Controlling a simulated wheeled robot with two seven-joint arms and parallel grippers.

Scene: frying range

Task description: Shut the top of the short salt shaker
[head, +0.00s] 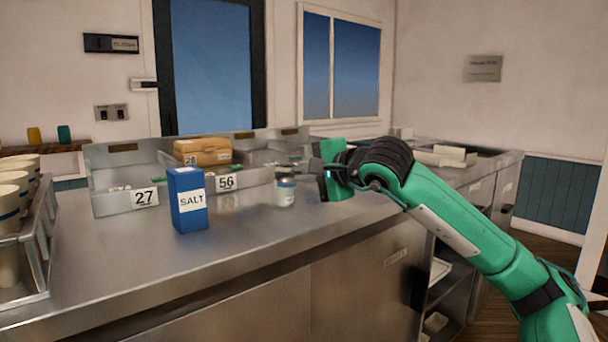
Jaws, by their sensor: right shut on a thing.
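The short salt shaker (285,194) is a small pale jar with a blue-grey band. It stands upright on the steel counter, right of the blue salt box. My right gripper (292,172) comes in from the right at the top of the shaker, with its fingers level and shut on it. The fingers and the gripper's dark parts cover the shaker's top, so I cannot tell how the lid sits. My left gripper is not in view.
A blue SALT box (188,213) stands left of the shaker. Behind are steel bins, labelled 27 (118,203) and 56 (248,178), and a brown package (203,150). A metal rack (38,248) with cream cups is at the left. The counter's front (190,268) is clear.

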